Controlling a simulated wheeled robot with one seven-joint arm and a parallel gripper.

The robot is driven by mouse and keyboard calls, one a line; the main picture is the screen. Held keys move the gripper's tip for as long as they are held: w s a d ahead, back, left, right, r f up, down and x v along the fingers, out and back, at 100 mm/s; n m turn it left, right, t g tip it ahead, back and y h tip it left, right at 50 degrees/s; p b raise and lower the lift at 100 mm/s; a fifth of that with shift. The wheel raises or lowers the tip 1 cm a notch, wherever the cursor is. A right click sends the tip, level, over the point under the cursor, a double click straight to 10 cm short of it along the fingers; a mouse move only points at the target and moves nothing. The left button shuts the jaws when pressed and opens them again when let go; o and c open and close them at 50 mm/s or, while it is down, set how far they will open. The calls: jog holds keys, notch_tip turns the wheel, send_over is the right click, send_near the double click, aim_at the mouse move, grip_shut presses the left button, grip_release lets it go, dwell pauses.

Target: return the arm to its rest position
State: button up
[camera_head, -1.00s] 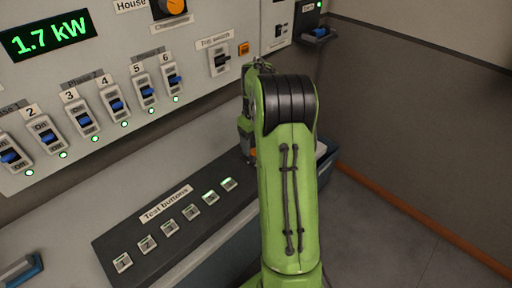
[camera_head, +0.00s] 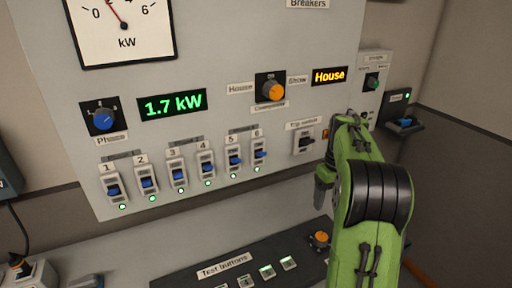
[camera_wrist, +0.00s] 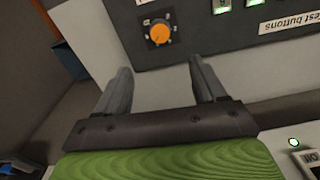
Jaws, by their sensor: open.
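My green arm stands at the right of the head view, in front of the panel's right part. My gripper (camera_wrist: 160,85) shows in the wrist view with its two grey fingers apart and nothing between them. In the head view the fingers (camera_head: 321,195) point down beside the arm and are partly hidden by it. Beyond the fingertips in the wrist view lies the dark test-button strip with an orange knob (camera_wrist: 158,33). The gripper is apart from the knob, which also shows in the head view (camera_head: 320,239).
The grey panel (camera_head: 220,60) carries a kW meter (camera_head: 122,28), a 1.7 kW display (camera_head: 172,104), a blue Phase knob (camera_head: 103,118), an orange House/Show knob (camera_head: 273,90), several breakers with lit green lamps and a trip switch (camera_head: 305,141).

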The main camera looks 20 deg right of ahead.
jog(key=shift+a, duration=0.1)
jog(key=s+a+r+t+h+p, duration=0.1)
jog(key=s+a+r, duration=0.25)
jog(key=a, duration=0.35)
jog(key=s+a+r+t, duration=0.1)
jog(key=s+a+r, duration=0.1)
jog(key=a+r, duration=0.4)
jog(key=s+a+f+t+y+p, duration=0.1)
jog(key=s+a+f+t, duration=0.2)
jog(key=s+a, duration=1)
jog(key=shift+s+n+t+p, duration=0.3)
jog(key=shift+s+n, duration=0.1)
jog(key=shift+s, duration=0.4)
jog(key=shift+r, duration=0.1)
